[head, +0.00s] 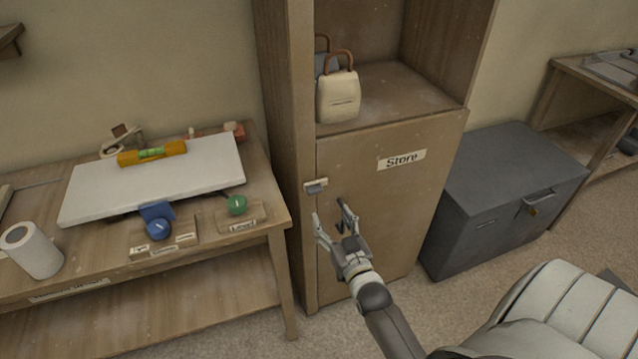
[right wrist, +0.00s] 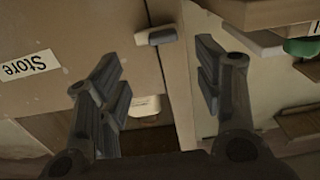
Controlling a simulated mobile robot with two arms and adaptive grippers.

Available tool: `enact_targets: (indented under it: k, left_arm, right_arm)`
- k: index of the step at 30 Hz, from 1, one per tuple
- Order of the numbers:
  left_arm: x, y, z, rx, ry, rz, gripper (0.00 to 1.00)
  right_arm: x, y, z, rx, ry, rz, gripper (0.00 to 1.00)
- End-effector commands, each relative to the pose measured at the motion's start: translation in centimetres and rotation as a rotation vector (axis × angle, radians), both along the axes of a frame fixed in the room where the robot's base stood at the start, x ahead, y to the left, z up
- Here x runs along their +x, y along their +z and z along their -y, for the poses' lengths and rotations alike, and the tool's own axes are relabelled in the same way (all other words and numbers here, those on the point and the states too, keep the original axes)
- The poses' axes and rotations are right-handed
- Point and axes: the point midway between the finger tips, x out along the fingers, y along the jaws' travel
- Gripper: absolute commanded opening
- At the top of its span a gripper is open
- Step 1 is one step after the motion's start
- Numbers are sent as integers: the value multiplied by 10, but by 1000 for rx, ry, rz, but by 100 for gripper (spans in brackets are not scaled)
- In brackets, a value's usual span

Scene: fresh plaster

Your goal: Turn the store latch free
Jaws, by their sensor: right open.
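The store latch (head: 316,186) is a small pale piece with a grey part, at the upper left edge of the wooden store door (head: 375,215). The door appears shut and bears a "Store" label (head: 401,159). My right gripper (head: 330,211) is open and empty in front of the door, just below the latch in the head view. In the right wrist view the latch (right wrist: 155,37) lies ahead, between the lines of the two spread fingers (right wrist: 160,72) and apart from them. My left gripper is not in view.
A cream bag (head: 339,97) stands on the open shelf above the door. At left, a workbench (head: 278,216) holds a white board (head: 155,182), an orange level (head: 152,153), and blue (head: 158,229) and green (head: 237,205) knobs. A grey chest (head: 505,190) stands right of the cabinet.

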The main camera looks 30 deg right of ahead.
Motion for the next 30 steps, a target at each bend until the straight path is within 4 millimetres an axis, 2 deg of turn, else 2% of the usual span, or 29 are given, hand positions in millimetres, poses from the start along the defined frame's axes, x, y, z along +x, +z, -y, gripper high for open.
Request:
enact_targets:
  k: [5, 9, 18, 24, 30]
  left_arm:
    - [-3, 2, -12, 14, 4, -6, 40]
    - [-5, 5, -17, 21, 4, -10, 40]
    - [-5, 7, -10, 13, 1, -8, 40]
    - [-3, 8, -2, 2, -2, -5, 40]
    - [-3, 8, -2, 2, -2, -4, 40]
  right_arm:
    - [18, 2, 4, -1, 0, 3, 61]
    - [41, 2, 9, 0, 1, 2, 61]
    - [85, 0, 20, -1, 1, 0, 61]
    - [100, 0, 24, -1, 1, 0, 61]
    - [103, -1, 24, -1, 1, -2, 61]
